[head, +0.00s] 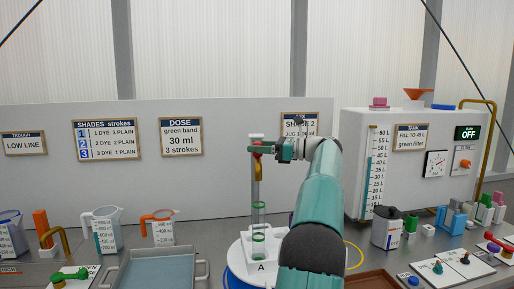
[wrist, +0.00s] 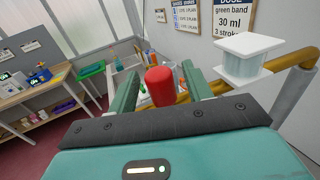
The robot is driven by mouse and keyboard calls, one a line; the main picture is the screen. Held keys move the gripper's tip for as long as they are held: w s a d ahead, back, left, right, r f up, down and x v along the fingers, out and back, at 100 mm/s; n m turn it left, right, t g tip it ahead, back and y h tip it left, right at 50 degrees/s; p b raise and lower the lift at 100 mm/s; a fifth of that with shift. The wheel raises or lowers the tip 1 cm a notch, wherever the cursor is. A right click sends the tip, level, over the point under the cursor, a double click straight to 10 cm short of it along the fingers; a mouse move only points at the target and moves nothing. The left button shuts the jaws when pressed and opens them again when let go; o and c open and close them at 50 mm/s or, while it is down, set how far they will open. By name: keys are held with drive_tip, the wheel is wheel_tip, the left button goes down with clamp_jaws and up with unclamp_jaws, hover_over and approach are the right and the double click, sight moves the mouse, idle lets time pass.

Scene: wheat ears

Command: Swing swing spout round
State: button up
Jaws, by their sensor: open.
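The swing spout is a gold pipe (wrist: 290,78) running across the wrist view from a grey post at right to behind a red knob (wrist: 160,86). In the head view the spout's gold end (head: 258,172) points down above a clear measuring cylinder (head: 259,215) with green bands. My gripper (wrist: 160,90) is open, with the red knob between its two green fingers; I cannot tell whether either finger touches it. In the head view my gripper (head: 262,149) is at the top of the spout, and my arm hides part of the pipe behind it.
The cylinder stands on a white base marked A (head: 261,268). A white cap (wrist: 250,44) on a clear body is close right of my fingers. Jugs (head: 103,232) and a grey tray (head: 152,272) are at left. A white tank (head: 408,165) stands at right.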

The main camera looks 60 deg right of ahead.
drive_tip(key=v, duration=1.3)
